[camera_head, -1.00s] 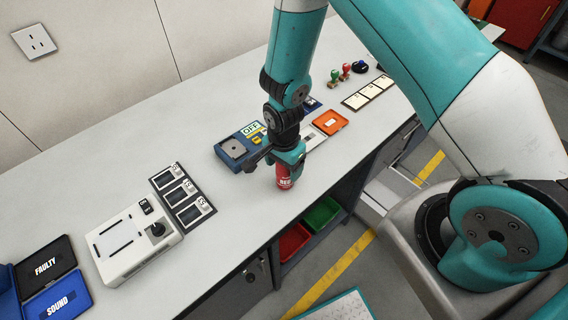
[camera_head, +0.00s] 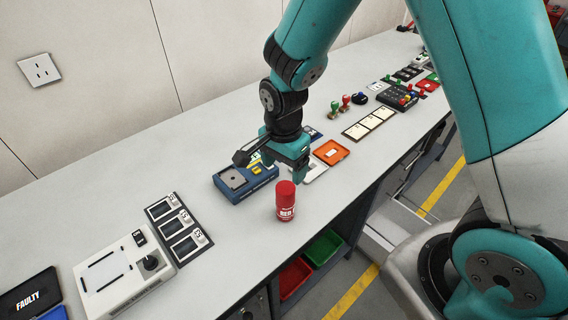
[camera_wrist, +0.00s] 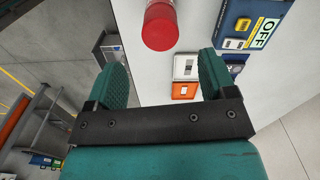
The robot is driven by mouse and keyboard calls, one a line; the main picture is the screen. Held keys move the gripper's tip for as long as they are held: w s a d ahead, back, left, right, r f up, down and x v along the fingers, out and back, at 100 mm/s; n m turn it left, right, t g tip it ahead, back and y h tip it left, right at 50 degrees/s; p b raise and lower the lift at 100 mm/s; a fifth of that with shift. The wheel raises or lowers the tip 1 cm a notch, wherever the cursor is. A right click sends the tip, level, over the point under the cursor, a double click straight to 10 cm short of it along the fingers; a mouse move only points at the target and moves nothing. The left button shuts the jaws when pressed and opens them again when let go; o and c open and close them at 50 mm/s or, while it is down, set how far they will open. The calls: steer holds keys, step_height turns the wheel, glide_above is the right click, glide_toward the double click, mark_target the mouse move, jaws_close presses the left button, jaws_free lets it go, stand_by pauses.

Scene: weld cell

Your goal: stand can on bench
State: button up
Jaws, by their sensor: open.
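The red can (camera_head: 286,202) stands upright on the grey bench (camera_head: 215,245), near its front edge. In the wrist view the can's red top (camera_wrist: 160,27) shows beyond the fingers, apart from them. My gripper (camera_head: 298,172) is open and empty, above the bench and just behind and above the can in the head view. Its two fingers also show spread apart in the wrist view (camera_wrist: 162,82).
A blue box marked OFF (camera_head: 246,181) sits close behind the can. An orange tray (camera_head: 331,152) is to the right. A white box with a joystick (camera_head: 123,276) and display panels (camera_head: 180,228) lie left.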

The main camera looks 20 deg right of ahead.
steer(key=shift+r, duration=0.85)
steer(key=s+a+r+n+y, duration=0.2)
steer(key=s+r+n, duration=0.7)
steer(key=n, duration=0.1)
steer(key=s+a+r+n+y, duration=0.2)
steer(key=s+r+n, duration=0.7)
steer(key=shift+s+a+n, duration=0.2)
steer(key=shift+s+n, duration=0.1)
steer(key=shift+n, duration=0.1)
